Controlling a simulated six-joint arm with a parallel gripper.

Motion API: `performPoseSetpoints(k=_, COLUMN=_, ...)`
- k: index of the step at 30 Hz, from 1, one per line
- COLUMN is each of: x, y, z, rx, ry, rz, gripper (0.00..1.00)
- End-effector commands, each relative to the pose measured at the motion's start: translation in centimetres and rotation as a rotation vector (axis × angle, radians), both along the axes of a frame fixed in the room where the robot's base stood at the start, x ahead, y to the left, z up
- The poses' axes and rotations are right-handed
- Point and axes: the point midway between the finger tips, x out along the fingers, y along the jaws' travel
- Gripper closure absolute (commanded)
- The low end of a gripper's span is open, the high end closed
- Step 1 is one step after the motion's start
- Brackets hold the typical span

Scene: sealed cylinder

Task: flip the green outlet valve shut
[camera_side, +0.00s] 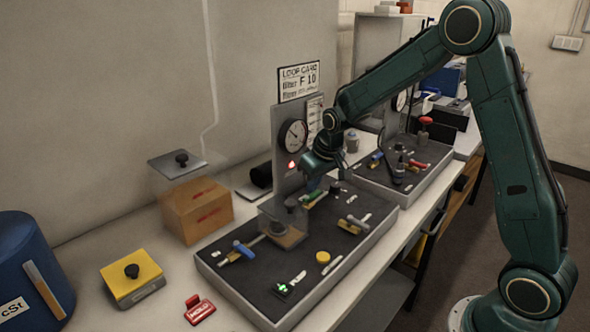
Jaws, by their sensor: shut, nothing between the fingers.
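The green valve handle (317,197) lies on the near dark panel (262,286), toward its far end. My gripper (312,184) is shut and empty, pointing down just above or beside the green handle. I cannot tell whether it touches the handle. A dial gauge (293,135) and a lit red lamp (291,164) are on the upright plate behind.
A cardboard box (197,210) and a yellow box with a black knob (131,277) stand left of the panel. A red HOLD tag (199,309) and a blue drum (32,270) are at the front left. A second panel (407,168) stands behind to the right.

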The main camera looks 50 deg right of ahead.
Motion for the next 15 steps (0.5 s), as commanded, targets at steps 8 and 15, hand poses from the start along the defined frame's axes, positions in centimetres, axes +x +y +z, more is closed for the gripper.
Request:
performPoseSetpoints(k=8, x=-0.33, y=-0.02, z=-0.03, rx=0.0, ry=0.002, rz=-0.07, gripper=1.0)
performPoseSetpoints(k=15, x=-0.97, y=-0.03, z=-0.07, rx=-0.001, ry=0.003, rz=-0.22, gripper=1.0)
